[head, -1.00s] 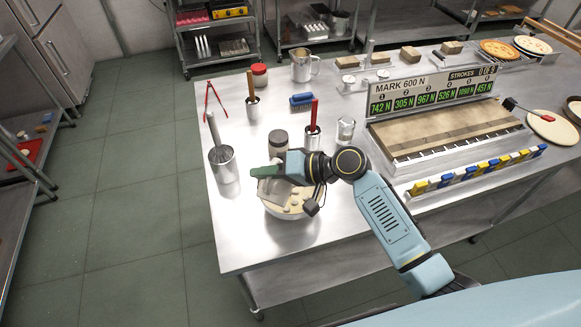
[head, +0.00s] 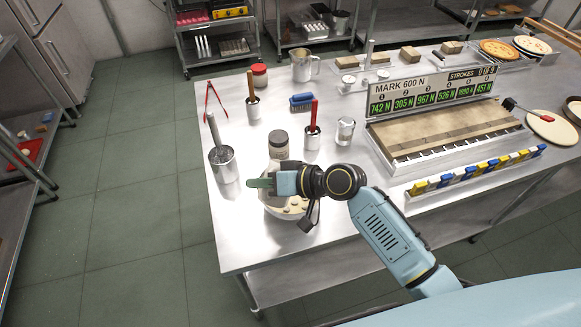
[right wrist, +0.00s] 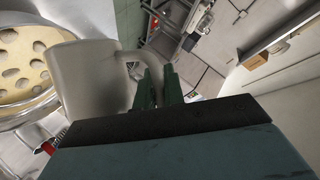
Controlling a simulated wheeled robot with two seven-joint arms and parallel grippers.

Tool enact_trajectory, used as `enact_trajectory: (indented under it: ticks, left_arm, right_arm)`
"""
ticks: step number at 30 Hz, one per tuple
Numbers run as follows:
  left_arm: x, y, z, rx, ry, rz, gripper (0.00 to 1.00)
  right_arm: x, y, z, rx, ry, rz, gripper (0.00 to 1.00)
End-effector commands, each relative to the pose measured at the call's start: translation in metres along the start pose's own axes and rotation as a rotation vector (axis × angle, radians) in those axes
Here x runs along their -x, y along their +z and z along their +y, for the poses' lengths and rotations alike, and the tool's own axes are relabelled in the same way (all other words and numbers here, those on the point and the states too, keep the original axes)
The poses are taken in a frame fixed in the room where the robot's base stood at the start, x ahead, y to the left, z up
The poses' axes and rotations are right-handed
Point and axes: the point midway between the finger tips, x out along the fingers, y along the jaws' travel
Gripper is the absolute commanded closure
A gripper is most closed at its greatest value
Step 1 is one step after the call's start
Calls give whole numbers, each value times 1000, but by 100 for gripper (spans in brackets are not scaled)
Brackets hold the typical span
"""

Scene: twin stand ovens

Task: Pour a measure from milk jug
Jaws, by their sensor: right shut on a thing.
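My right gripper (head: 262,184) has green fingers and is over the near left part of the steel table. In the right wrist view, the gripper (right wrist: 158,78) is shut on the handle of a pale grey jug (right wrist: 85,78). The jug is beside a round bowl (right wrist: 27,112), which has a cream top with round spots. In the head view, the bowl (head: 288,213) sits below my gripper and is partly covered by it. The jug is mostly hidden there, and its contents cannot be seen. My left gripper is not in view.
A grey-lidded jar (head: 278,147) stands just behind the gripper. A steel pot (head: 223,163) with a tool is to the left, and a red-handled tool's holder (head: 312,139) and a glass beaker (head: 345,131) are to the right. A metal pitcher (head: 302,68) stands at the back.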

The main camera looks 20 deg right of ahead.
Motion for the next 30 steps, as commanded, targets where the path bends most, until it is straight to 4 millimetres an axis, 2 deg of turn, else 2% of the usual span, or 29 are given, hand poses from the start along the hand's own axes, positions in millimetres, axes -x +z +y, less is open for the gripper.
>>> enact_trajectory:
  ticks: [6,9,12,21,30]
  left_arm:
    - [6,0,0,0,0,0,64]
    - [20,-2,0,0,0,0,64]
    - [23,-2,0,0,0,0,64]
    - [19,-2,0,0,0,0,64]
    - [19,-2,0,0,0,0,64]
  right_arm:
    - [-1,4,-5,122,51,29,100]
    - [4,-3,-13,211,88,47,100]
    - [8,-10,-20,334,137,75,100]
    - [19,-27,-38,656,275,145,100]
    - [22,-32,-43,733,310,160,100]
